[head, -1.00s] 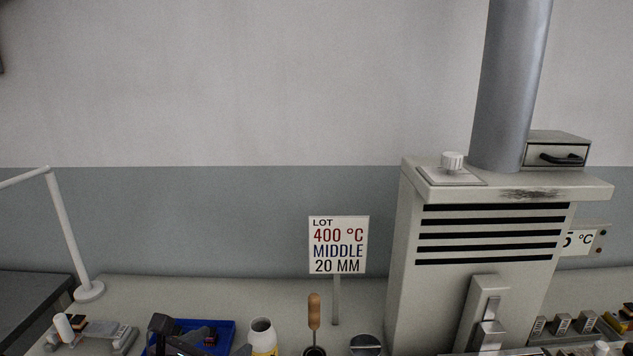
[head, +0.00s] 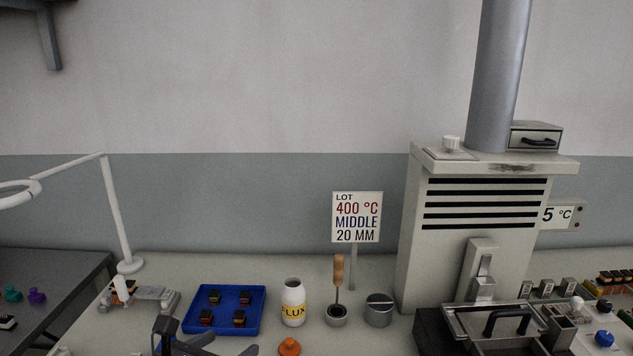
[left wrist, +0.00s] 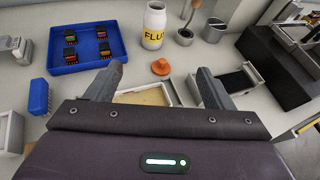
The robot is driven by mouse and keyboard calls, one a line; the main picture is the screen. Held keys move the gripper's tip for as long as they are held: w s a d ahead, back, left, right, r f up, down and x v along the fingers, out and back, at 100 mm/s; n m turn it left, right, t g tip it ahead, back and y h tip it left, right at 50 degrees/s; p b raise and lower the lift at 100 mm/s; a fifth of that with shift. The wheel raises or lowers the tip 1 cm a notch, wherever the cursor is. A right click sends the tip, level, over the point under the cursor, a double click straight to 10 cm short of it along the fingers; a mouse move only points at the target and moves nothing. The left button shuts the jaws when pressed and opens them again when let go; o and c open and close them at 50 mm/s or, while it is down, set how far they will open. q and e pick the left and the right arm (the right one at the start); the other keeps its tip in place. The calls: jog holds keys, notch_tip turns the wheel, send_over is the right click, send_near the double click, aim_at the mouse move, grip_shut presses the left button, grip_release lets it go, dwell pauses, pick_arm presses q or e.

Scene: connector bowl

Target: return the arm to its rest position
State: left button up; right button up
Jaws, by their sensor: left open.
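My left gripper (head: 188,342) shows at the bottom of the head view, in front of the blue tray (head: 250,322). In the left wrist view the two fingers of my left gripper (left wrist: 160,78) stand wide apart with nothing between them. Beyond them are the orange cone-shaped cap (left wrist: 161,67) and the white flux bottle (left wrist: 153,28). The blue tray also shows in the left wrist view (left wrist: 77,65) with several small connectors in it, apart from the gripper. My right gripper is not in view.
A lamp (head: 117,215) stands at the left. A sign (head: 357,217), a wood-handled tool in a holder (head: 338,275), a metal cup (head: 379,310) and a tall vented machine (head: 480,215) stand at the back. The bench right of the bottle is crowded.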

pick_arm(q)
jog(key=s+d+f+n+g+y, duration=0.15)
jog(key=s+d+n, duration=0.25)
jog(key=d+n, duration=0.85)
jog(key=s+a+f+n+g+y, duration=0.2)
jog(key=s+a+f+n+g, duration=0.2)
jog(key=s+a+f+n, duration=0.65)
jog(key=s+a+f+n+g+y, duration=0.2)
jog(key=s+a+f+n+g, duration=0.25)
jog(key=n, duration=1.05)
jog(key=s+f+b+x, duration=0.1)
jog(key=s+x, duration=0.2)
jog(key=x, duration=1.1)
jog(key=s+b+x, duration=0.1)
jog(key=s+x, duration=0.2)
jog(key=x, duration=1.2)
jog(key=s+a+f+b, duration=0.1)
jog(key=s+a+f, duration=0.1)
jog(key=s+f, duration=0.8)
jog(key=s+a+f+g+b, duration=0.1)
jog(key=s+a+f, duration=0.1)
jog(key=s+f, duration=0.9)
jog(key=shift+s+f+m+g, duration=0.2)
jog(key=shift+m+g, duration=0.1)
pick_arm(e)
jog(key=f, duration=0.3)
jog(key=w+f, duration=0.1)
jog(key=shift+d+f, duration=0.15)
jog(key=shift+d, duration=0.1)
